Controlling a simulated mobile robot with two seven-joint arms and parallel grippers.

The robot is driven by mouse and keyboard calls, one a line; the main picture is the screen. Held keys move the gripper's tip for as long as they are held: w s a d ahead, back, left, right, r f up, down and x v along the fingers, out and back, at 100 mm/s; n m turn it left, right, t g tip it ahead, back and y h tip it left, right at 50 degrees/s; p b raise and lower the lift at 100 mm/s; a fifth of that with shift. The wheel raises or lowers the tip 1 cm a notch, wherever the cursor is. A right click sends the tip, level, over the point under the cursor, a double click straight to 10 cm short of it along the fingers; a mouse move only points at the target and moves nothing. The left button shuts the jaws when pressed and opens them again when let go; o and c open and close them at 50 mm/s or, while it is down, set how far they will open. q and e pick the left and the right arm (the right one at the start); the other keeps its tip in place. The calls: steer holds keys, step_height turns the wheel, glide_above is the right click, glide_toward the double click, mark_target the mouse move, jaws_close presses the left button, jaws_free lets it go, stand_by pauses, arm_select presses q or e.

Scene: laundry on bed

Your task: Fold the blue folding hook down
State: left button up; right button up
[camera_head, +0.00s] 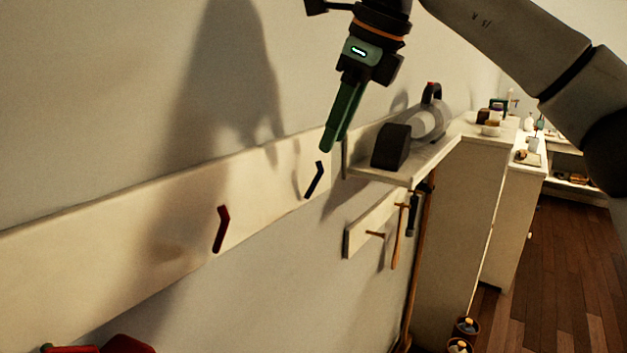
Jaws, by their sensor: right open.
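A pale board runs along the wall (110,225) with two small bent hooks on it. The farther hook (314,181) looks dark, almost black-blue, and is the likely blue folding hook; its long part slants and its upper end is bent. A dark red hook (221,230) of like shape is nearer, to its left. My right gripper (327,148) has green fingers pointing down, with the tips just above and slightly right of the dark hook in the picture. Its fingers overlap in this view, and nothing shows between them. A gap to the hook is visible. My left gripper is not in view.
A shelf (400,174) with a grey and black appliance (425,128) stands right beside the gripper. Below it, a small peg board (362,228) holds hanging tools. Red objects (125,345) are cut off at the bottom left. Wood floor (555,270) lies open at right.

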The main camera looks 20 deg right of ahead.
mark_target(321, 168)
steer(key=x, duration=0.9)
steer(key=shift+w+a+f+b, duration=0.1)
steer(key=shift+f+b, duration=0.2)
steer(key=shift+b, duration=0.05)
steer(key=shift+c, duration=0.2)
jaws_close()
stand_by(0.6)
